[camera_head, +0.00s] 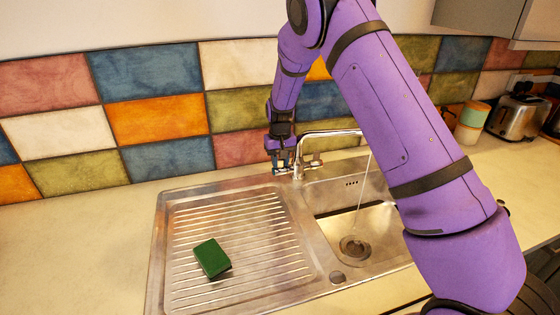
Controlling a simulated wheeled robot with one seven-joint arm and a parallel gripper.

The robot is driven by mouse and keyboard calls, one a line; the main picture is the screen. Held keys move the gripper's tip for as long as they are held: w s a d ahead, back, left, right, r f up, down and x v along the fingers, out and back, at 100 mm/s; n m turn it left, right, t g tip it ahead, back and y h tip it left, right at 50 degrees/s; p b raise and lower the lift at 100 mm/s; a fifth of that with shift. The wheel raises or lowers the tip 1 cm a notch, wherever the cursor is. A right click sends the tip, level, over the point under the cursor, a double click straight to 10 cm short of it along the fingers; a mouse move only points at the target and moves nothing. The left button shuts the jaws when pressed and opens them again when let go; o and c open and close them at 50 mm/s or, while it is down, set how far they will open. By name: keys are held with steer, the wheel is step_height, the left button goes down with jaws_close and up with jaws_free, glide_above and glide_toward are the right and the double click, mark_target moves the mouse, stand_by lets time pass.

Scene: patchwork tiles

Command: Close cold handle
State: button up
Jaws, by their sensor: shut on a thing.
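A chrome tap (328,133) stands behind the sink, its spout reaching right over the basin. A thin stream of water (361,190) runs from the spout into the basin. My gripper (281,168) is at the left side of the tap and is shut on the left tap handle, which its fingers mostly hide. The right tap handle (316,162) shows just right of the tap's body, clear of my gripper. No hot or cold marking can be made out on either handle.
A green sponge (212,258) lies on the ribbed steel drainboard (180,215). The basin with its drain (353,247) is partly behind my purple arm. A toaster (517,117) and a canister (471,122) stand at the back right. The left counter (75,250) is clear.

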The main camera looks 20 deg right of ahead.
mark_target(280, 161)
steer(key=shift+w+r+g, duration=0.1)
steer(key=shift+w+g, duration=0.3)
steer(key=shift+g, duration=0.45)
steer(key=shift+w+g, duration=0.4)
steer(key=shift+g, duration=0.45)
steer(key=o, duration=0.9)
steer(key=shift+r, duration=0.2)
step_height(280, 161, up, 3)
steer(key=shift+r, duration=0.1)
steer(key=s, duration=0.5)
steer(key=s+r, duration=0.1)
steer(key=s, duration=1)
steer(key=shift+r, duration=0.2)
